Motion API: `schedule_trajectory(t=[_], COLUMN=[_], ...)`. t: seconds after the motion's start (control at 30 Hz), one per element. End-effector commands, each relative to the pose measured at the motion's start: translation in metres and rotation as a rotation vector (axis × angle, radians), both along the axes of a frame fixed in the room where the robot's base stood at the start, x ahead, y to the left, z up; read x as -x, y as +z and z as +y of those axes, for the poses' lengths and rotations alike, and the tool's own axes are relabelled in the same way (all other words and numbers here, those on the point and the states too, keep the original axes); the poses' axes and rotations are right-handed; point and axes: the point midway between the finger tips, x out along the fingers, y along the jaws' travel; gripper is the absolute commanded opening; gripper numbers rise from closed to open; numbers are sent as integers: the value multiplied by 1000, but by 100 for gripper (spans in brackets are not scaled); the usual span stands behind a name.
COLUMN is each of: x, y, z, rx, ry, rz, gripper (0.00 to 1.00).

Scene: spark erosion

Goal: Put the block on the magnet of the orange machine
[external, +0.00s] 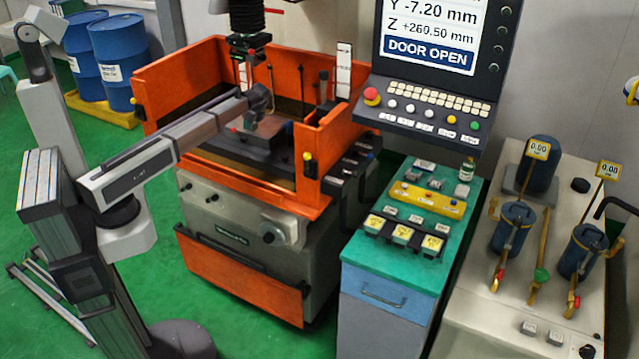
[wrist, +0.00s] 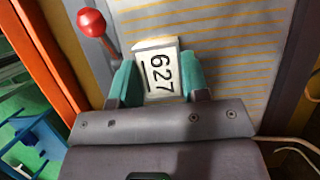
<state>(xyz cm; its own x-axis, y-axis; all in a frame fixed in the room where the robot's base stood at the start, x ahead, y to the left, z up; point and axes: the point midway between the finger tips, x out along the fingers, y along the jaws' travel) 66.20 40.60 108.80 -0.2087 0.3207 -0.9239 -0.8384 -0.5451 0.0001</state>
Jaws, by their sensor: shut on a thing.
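The magnet (wrist: 235,50) of the orange machine is a grey plate with yellow stripes, spreading beneath and beyond the block. A red-knobbed lever (wrist: 92,23) stands at its left. I cannot tell whether the block touches the plate. In the external view my gripper (external: 258,112) is inside the orange machine (external: 225,165), over the magnet; the block is hard to make out there.
Orange walls enclose the machine's work area, and the black machine head (external: 248,45) hangs close above my gripper. A control screen (external: 440,35) reads DOOR OPEN. A teal-topped cabinet (external: 410,210) stands to the right. Blue barrels (external: 120,55) stand behind at the left.

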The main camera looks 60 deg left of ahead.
Motion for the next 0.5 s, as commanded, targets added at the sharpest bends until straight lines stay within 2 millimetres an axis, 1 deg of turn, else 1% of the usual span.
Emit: schedule_trajectory(t=[0.13, 0.27, 0.3, 0.5], x=[0, 0, 0, 1], y=[3, -2, -1, 0], z=[0, 0, 0, 0], rx=[0, 0, 0, 0], ry=[0, 0, 0, 0], rz=[0, 0, 0, 0], gripper=[0, 0, 45, 64])
